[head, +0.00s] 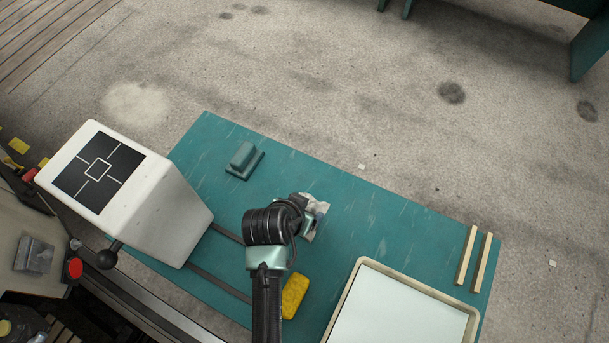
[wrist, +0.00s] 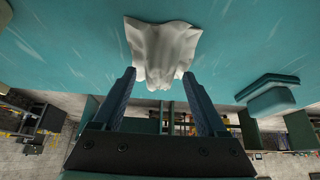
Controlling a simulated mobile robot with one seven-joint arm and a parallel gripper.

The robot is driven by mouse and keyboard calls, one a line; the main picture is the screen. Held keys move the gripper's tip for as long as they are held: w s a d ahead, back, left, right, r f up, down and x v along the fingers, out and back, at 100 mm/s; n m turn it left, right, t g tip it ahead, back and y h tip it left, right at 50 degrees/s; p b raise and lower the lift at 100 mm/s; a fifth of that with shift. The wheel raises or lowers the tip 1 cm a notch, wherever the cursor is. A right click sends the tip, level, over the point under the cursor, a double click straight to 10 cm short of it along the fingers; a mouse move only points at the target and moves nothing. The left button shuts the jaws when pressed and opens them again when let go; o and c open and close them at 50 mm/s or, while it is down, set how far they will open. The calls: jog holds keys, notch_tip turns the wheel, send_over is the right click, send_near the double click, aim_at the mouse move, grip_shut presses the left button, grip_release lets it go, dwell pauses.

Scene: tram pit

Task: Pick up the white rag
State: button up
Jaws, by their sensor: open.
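The white rag (wrist: 162,50) lies crumpled on the teal tabletop in the wrist view, just beyond and between my fingertips. In the head view the rag (head: 318,204) shows only in part, behind the end of my arm. My gripper (wrist: 158,78) is open, with one finger on each side of the rag's near edge. Nothing is held. In the head view my gripper (head: 312,218) is mostly hidden by my own wrist, and I cannot tell whether the fingers touch the rag.
A teal block on a base (head: 243,160) stands on the teal table (head: 350,215). A yellow sponge-like block (head: 295,296) lies near my arm. A pale tray (head: 361,290) and two wooden strips (head: 466,255) are at the right. A white box-shaped unit (head: 165,200) stands left.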

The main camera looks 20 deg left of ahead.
jog(key=shift+w+f, duration=0.25)
jog(key=shift+f, duration=0.15)
grip_shut()
notch_tip(320, 180, up, 10)
jog(key=shift+r, duration=0.1)
dwell(0.6)
